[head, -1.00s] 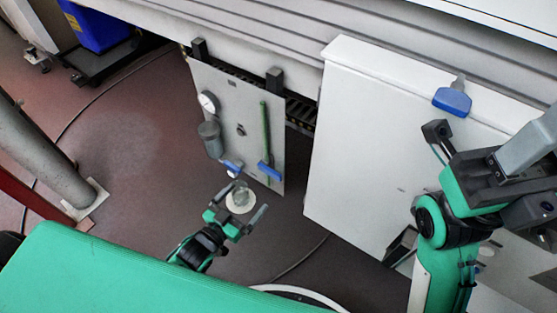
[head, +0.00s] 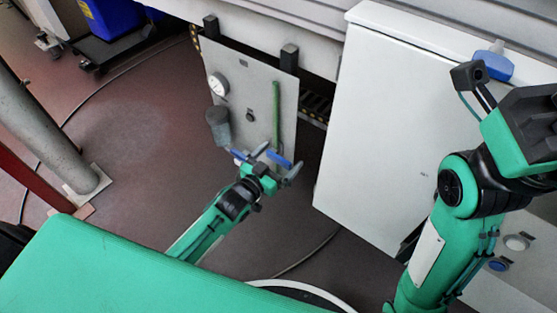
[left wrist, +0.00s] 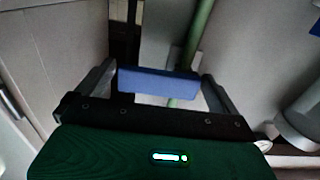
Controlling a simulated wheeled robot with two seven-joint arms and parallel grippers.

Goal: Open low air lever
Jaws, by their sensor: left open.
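A grey panel (head: 252,75) carries a gauge, a grey filter bowl and a green pipe (head: 276,112). A blue lever (head: 280,160) sits at the pipe's lower end, and a second blue lever (head: 238,155) is to its left. My left gripper (head: 276,161) is open, with its fingers either side of the lever at the pipe. In the left wrist view that blue lever (left wrist: 158,83) lies crosswise between the open fingers (left wrist: 158,85); I cannot tell whether they touch it.
A white cabinet (head: 385,130) stands right of the panel, with a blue-handled item (head: 495,63) on its top edge. A grey post (head: 45,130) and a blue bin (head: 110,15) on a dolly are at the left. The floor (head: 130,140) left of the panel is clear, apart from a cable.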

